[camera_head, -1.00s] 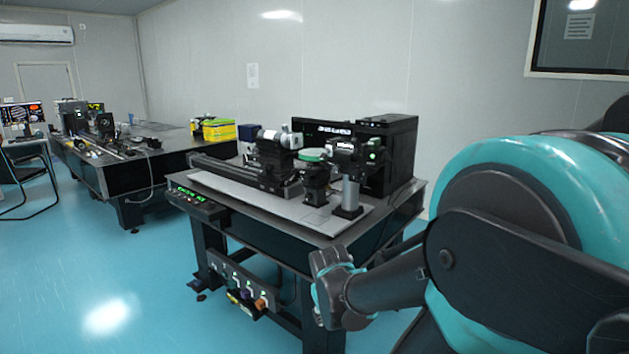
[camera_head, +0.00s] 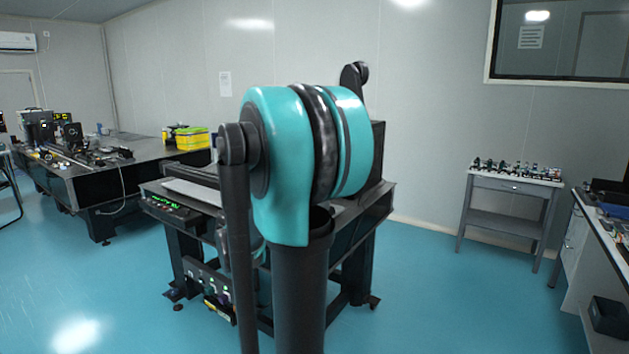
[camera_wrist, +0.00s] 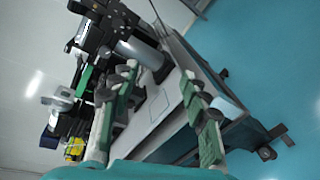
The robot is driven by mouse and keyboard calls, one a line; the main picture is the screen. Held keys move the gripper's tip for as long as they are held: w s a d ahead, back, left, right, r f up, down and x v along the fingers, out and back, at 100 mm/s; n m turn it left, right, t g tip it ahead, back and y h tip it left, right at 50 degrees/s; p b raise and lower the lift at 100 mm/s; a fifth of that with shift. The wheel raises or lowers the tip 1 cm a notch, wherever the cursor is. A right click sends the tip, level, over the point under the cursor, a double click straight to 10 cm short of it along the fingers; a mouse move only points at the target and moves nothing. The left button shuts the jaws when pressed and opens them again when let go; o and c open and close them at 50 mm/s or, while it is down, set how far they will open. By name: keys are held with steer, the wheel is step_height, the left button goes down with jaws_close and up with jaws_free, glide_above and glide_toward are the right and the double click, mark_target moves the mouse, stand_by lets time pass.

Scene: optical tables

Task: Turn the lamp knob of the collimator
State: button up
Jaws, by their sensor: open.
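My gripper (camera_wrist: 158,80) is open and empty in the wrist view, its two green-padded fingers spread apart above the optical table's white board (camera_wrist: 158,103). A black instrument (camera_wrist: 95,25) on a silver post (camera_wrist: 138,50) stands beyond the fingers at upper left. White and black optical parts (camera_wrist: 60,103) show left of the left finger. I cannot tell which of these is the collimator, and I cannot make out its lamp knob. In the head view my teal arm covers most of the instruments on the near optical table (camera_head: 376,212).
A control box with green digits (camera_head: 172,207) sits at the table's left front edge. Another optical table (camera_head: 100,185) stands at left with a yellow box (camera_head: 190,138). A small side table (camera_head: 510,182) and a workbench (camera_head: 600,235) stand at right. Blue floor between is clear.

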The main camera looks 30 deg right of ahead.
steer(key=w+d+r+n+h, duration=0.2)
steer(key=w+r, duration=0.1)
steer(key=r, duration=0.3)
steer(key=w+x, duration=0.1)
steer(key=x, duration=1.5)
steer(key=shift+d+t, duration=0.2)
steer(key=shift+t, duration=0.2)
steer(key=shift+r, duration=0.1)
steer(key=shift+c, duration=0.2)
jaws_close()
